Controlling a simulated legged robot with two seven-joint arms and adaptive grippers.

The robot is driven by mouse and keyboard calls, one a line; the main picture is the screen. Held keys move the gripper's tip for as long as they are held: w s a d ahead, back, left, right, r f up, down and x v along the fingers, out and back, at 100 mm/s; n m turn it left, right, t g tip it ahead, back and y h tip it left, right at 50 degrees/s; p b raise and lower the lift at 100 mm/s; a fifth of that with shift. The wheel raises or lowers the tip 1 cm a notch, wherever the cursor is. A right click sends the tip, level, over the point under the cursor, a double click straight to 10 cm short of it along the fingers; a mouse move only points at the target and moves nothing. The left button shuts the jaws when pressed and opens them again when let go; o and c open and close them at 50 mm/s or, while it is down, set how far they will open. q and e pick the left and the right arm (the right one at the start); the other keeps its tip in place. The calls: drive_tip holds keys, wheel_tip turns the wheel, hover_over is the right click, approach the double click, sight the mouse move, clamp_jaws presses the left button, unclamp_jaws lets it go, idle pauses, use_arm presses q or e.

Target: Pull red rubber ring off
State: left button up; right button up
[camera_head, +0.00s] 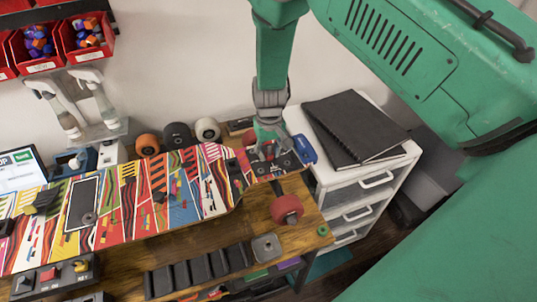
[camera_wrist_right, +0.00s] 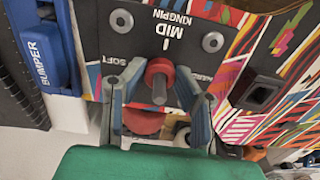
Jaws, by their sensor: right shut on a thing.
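The red rubber ring (camera_wrist_right: 155,66) sits around a grey pin on the dark plate marked "MID KINGPIN" in the right wrist view. My right gripper (camera_wrist_right: 160,88) has one finger on each side of the ring and is shut on it. In the head view my right gripper (camera_head: 268,155) points down at the right end of the colourful skateboard deck (camera_head: 212,190). The ring cannot be told apart there behind the fingers. My left gripper is not in view.
A red wheel (camera_head: 287,208) is at the board's near right side. A blue bumper block (camera_head: 305,149) lies right of the gripper. A white drawer unit (camera_head: 350,178) with black notebooks (camera_head: 350,125) stands at right. Several wheels (camera_head: 178,135) stand behind the board.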

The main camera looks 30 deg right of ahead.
drive_tip(key=shift+r+p, duration=2.3)
drive_tip(key=shift+r, duration=0.65)
drive_tip(key=shift+r, duration=0.1)
wheel_tip(320, 180, up, 2)
wheel_tip(320, 180, up, 5)
drive_tip(key=shift+f, duration=0.1)
drive_tip(key=shift+f, duration=0.1)
